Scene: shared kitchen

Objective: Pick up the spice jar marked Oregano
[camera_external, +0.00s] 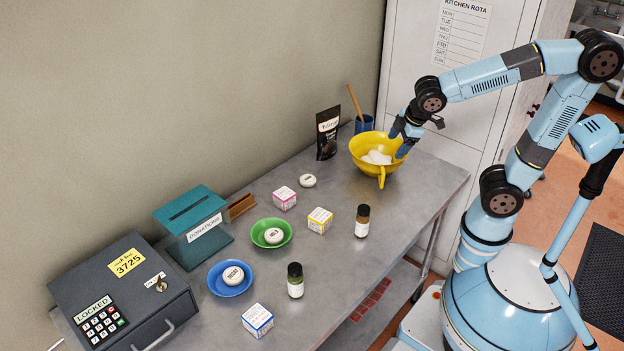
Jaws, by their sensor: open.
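Two small jars with pale labels stand upright on the grey metal table (330,262). The lettering on both labels is too small to read, so I cannot tell which one is Oregano. My gripper (399,142) is open over the right side of a yellow bowl (372,147), well beyond both jars and apart from them.
The yellow bowl holds white items. A black pouch (327,134) and a blue cup (364,124) stand behind it. Small boxes (320,220), a green dish (272,233), a blue dish (230,278), a donations box (194,226) and a locked cashbox (124,294) fill the left side.

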